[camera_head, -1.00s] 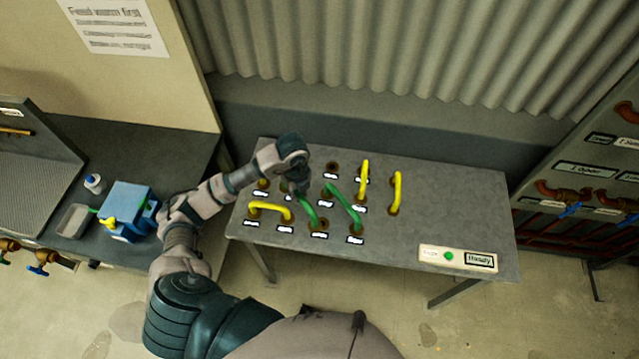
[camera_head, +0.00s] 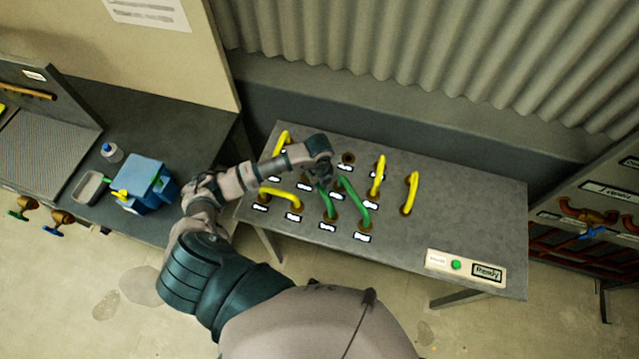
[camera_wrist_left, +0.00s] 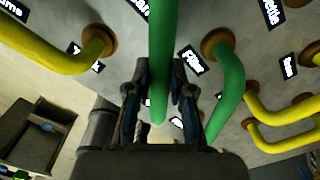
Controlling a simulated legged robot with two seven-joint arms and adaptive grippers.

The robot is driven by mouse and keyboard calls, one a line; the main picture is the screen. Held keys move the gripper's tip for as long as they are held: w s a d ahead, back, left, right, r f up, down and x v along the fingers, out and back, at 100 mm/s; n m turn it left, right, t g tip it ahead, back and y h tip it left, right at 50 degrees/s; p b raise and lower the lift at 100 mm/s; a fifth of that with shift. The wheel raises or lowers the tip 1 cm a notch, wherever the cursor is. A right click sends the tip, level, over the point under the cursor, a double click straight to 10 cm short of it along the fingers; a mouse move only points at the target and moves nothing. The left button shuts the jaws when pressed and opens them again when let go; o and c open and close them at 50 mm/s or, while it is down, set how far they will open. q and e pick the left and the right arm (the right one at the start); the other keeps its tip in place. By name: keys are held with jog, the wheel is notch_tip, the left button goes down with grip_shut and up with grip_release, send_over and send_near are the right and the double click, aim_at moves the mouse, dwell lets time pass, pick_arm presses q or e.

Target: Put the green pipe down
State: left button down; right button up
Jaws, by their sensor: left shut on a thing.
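A green pipe (camera_head: 326,200) stands among the sockets on the grey table, and in the left wrist view it (camera_wrist_left: 162,55) runs down between my fingers. My left gripper (camera_head: 321,178) is shut on this pipe; its fingers (camera_wrist_left: 160,100) lie on both sides of it in the wrist view. A second green pipe (camera_head: 353,200) sits just to the right, also seen in the wrist view (camera_wrist_left: 230,85). The pipe's lower end appears at a front socket; whether it is fully seated I cannot tell. My right gripper is not in view.
Several yellow pipes (camera_head: 411,190) stand in brown sockets around the green ones, with an empty socket (camera_head: 348,159) behind. A panel with a green button (camera_head: 456,265) is at the table's front right. A blue container (camera_head: 147,183) stands on the left bench.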

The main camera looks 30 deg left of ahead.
pick_arm(q)
jog(key=c, duration=1.2)
grip_release()
jog(key=shift+o, duration=0.9)
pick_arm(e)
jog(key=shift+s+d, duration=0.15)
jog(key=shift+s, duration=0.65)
pick_arm(q)
notch_tip(320, 180, up, 12)
jog(key=b, duration=0.1)
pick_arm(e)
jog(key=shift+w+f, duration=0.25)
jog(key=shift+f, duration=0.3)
